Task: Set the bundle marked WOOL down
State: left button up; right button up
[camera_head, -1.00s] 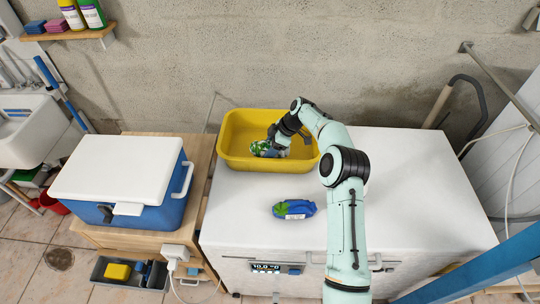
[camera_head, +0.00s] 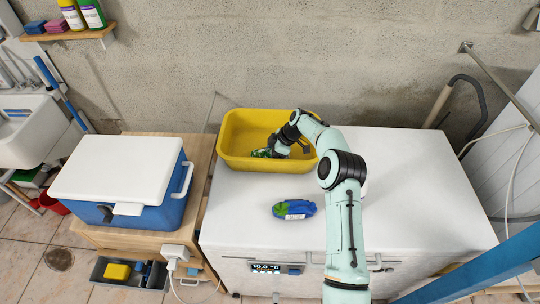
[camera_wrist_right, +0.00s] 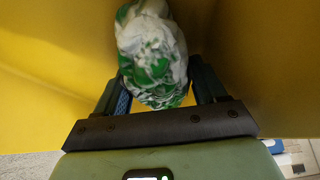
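A white and green bundle (camera_wrist_right: 152,55) is between the two fingers of my right gripper (camera_wrist_right: 160,88), which press against its sides. In the head view this bundle (camera_head: 261,153) is low inside the yellow tub (camera_head: 232,130), partly hidden by the tub wall and my gripper (camera_head: 281,147). I cannot tell whether it rests on the tub floor. A second bundle (camera_head: 294,209), blue and green with a white label, lies on the white chest top in front of the tub. I cannot read WOOL on either bundle. My left gripper is not in view.
The white chest top (camera_head: 430,190) is clear to the right of my arm and around the blue bundle. A blue cooler with a white lid (camera_head: 118,168) stands on a wooden bench at left. A concrete wall rises behind the tub.

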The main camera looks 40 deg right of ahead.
jog(key=shift+d+r, duration=0.15)
jog(key=shift+r, duration=0.35)
jog(key=v, duration=1.1)
jog(key=shift+s+r, duration=0.1)
jog(key=shift+r, duration=0.05)
jog(key=shift+s, duration=0.1)
